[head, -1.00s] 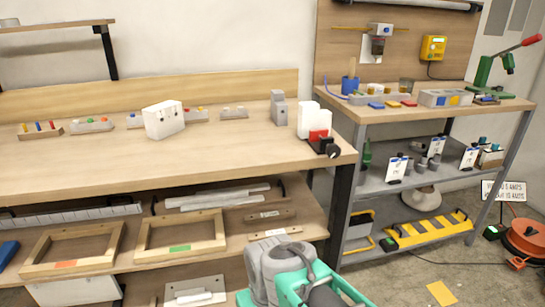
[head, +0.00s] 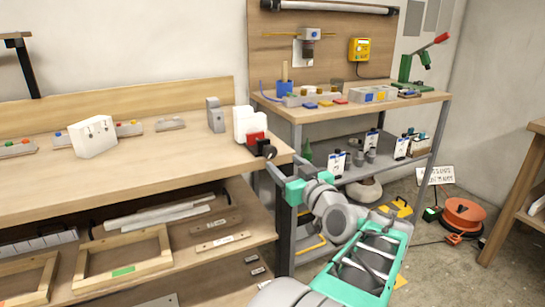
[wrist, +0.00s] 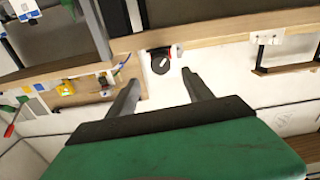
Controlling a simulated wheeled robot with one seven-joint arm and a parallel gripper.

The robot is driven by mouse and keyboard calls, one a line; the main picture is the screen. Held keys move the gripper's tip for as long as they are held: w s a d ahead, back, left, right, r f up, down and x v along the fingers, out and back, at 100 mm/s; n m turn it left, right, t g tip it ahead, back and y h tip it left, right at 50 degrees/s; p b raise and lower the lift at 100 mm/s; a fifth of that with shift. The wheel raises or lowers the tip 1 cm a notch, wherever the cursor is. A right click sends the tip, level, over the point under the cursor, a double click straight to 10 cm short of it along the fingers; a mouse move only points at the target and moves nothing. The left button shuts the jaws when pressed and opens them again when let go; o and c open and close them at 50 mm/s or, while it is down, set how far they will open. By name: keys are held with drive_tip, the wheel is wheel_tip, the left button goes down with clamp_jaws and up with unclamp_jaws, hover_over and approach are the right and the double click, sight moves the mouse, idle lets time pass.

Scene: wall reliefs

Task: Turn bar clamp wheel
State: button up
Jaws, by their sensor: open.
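The bar clamp (head: 256,138) has a red body and sits at the right front corner of the wooden workbench, against a white block (head: 246,122). Its dark round wheel (head: 269,152) faces outward past the bench edge. My gripper (head: 287,167) is open and empty, just right of the wheel and slightly lower in the head view. In the wrist view the black wheel (wrist: 160,63) shows beyond and between the two spread fingertips (wrist: 161,79), apart from them. A small red part of the clamp shows beside it.
The workbench (head: 160,180) also holds another white block (head: 93,137) and a grey block (head: 215,115). A shelved tool bench (head: 290,112) with a green press (head: 415,72) stands to the right. An orange cable reel (head: 464,217) lies on the floor.

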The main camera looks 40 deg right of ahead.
sight(272, 153)
drive_tip(key=x, duration=0.7)
drive_tip(key=shift+w+b, duration=0.3)
drive_tip(key=shift+b, duration=0.1)
drive_tip(key=shift+c, duration=0.3)
clamp_jaws()
drive_tip(key=shift+m, duration=0.3)
